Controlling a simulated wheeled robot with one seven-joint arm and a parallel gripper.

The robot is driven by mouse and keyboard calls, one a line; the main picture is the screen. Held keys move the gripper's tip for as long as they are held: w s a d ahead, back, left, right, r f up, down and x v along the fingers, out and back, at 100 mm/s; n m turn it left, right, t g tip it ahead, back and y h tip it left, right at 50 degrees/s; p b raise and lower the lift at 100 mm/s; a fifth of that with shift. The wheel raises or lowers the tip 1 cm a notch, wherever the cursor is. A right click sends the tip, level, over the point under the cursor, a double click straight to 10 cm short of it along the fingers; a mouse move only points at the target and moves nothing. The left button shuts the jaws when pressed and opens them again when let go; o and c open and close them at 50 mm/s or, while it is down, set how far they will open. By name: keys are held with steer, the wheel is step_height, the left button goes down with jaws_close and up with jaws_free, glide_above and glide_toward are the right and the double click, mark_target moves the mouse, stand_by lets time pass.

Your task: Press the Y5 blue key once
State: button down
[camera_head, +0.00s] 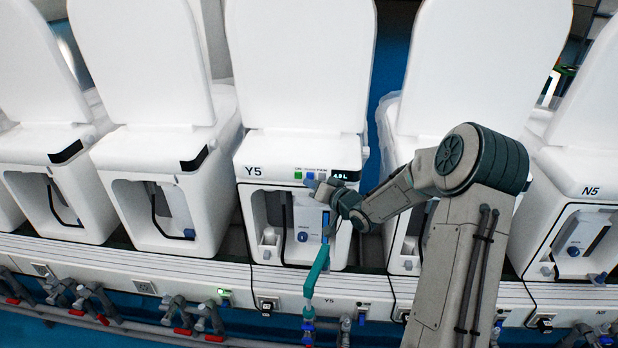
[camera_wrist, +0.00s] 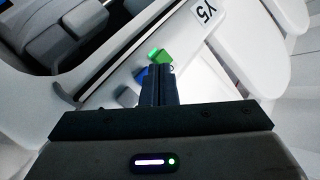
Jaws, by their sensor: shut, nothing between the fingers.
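The Y5 unit (camera_head: 297,143) stands in the middle of the head view, with its Y5 label at the left of the front panel. A green key (camera_head: 298,175) and a blue key (camera_head: 310,176) sit in a row right of the label. My gripper (camera_head: 314,186) is just below and right of the blue key. In the wrist view, my gripper's dark fingers (camera_wrist: 158,70) are shut with nothing between them. Their tips are close beside the blue key (camera_wrist: 141,75) and the green key (camera_wrist: 160,56). I cannot tell whether they touch a key.
A small display (camera_head: 345,175) is right of the keys. An open bay (camera_head: 300,225) with a white dispenser lies below. A teal hose (camera_head: 317,270) rises in front of it. Similar units stand on both sides, including N5 (camera_head: 592,190). Pipes and valves run along the front.

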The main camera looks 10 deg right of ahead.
steer(key=shift+w, duration=0.1)
stand_by(0.7)
steer(key=shift+w+d, duration=0.15)
steer(key=shift+w, duration=0.15)
steer(key=shift+w+d, duration=0.1)
steer(key=shift+w, duration=0.3)
stand_by(0.7)
stand_by(0.3)
steer(key=shift+s+a, duration=0.25)
steer(key=shift+s, duration=0.55)
steer(key=s, duration=0.1)
steer(key=s+a, duration=0.1)
steer(key=s, duration=0.2)
steer(key=shift+s+a, duration=0.25)
steer(key=shift+s, duration=0.15)
stand_by(0.3)
